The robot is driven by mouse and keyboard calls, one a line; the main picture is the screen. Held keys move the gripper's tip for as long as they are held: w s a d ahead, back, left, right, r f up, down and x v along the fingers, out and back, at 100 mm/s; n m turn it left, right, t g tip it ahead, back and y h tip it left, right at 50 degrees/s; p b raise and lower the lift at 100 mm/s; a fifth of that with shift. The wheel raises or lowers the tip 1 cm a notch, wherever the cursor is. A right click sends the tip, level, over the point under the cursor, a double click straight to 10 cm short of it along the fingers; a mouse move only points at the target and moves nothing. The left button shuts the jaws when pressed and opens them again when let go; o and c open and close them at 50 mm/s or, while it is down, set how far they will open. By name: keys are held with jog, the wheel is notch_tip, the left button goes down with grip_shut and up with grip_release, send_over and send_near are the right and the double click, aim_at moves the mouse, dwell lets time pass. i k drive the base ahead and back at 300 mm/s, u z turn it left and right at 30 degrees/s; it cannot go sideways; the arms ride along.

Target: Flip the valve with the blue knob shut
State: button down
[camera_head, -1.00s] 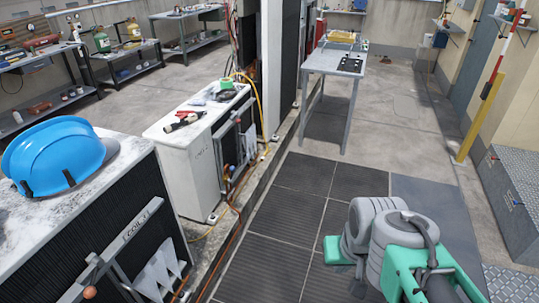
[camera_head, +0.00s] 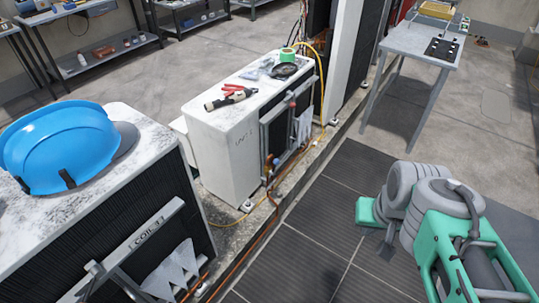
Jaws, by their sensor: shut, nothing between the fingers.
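I cannot clearly pick out a valve with a blue knob. The middle white condenser unit (camera_head: 222,150) carries a grey bracket on its dark finned side. A small reddish knob (camera_head: 291,101) shows high on that side. Small orange and brassy fittings (camera_head: 270,165) sit low beside it, too small to tell apart. My arm, grey and green, is folded at the lower right. My gripper's fingers do not show.
A blue hard hat (camera_head: 62,145) lies on the near unit. Red-handled pliers (camera_head: 232,92), green tape (camera_head: 287,55) and other tools lie on the middle unit. A yellow hose and orange line run along the kerb. A grey table (camera_head: 420,45) stands behind. Dark floor mats (camera_head: 320,215) are clear.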

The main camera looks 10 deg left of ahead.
aim_at(276, 161)
jog(key=u, duration=0.6)
jog(key=i, duration=0.75)
jog(key=u, duration=1.2)
jog(key=i, duration=0.3)
jog(key=u, duration=0.2)
